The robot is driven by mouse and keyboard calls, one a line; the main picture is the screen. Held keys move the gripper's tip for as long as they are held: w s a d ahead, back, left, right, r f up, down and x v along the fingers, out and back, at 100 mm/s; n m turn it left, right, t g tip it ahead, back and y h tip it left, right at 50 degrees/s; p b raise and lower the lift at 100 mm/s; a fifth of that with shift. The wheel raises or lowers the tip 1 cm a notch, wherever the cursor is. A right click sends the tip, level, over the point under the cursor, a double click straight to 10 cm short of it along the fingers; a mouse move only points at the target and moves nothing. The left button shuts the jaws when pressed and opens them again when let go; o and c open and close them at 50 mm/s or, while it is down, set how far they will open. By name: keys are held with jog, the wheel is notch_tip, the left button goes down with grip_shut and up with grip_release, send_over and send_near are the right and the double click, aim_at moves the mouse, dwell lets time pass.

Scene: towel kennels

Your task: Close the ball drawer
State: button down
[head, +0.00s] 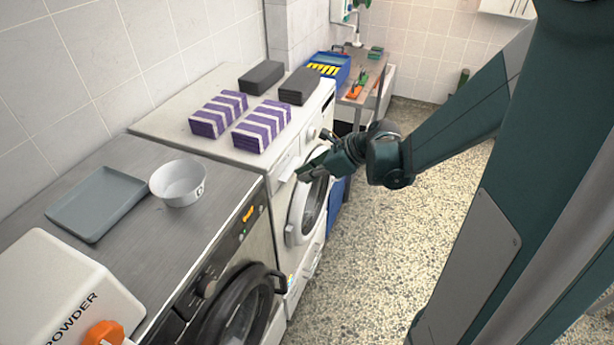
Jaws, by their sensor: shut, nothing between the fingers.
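My gripper (304,172) is shut and empty. It is in front of the white washing machine (160,130), near the top of its front and above the round door (304,208). A pale drawer front (288,168) shows at the upper left of that machine's front, just left of my fingertips. I cannot tell whether the fingers touch it, or how far it stands out. No balls show, and nothing marks a drawer as the ball drawer.
Purple-striped towels (262,125) and dark grey folded towels (298,86) lie on the white machine. A grey tray (96,204) and a white bowl (178,183) stand on the nearer machine. A blue crate (330,66) is at the back. The speckled floor (385,260) is clear.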

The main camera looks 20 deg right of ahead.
jog(key=shift+r, duration=0.1)
jog(key=s+d+f+v, duration=0.1)
jog(key=f+v, duration=0.1)
jog(key=v, duration=1)
jog(key=shift+s+d+r, duration=0.25)
jog(key=shift+s+d, duration=0.2)
jog(key=shift+a, duration=0.15)
dwell(0.4)
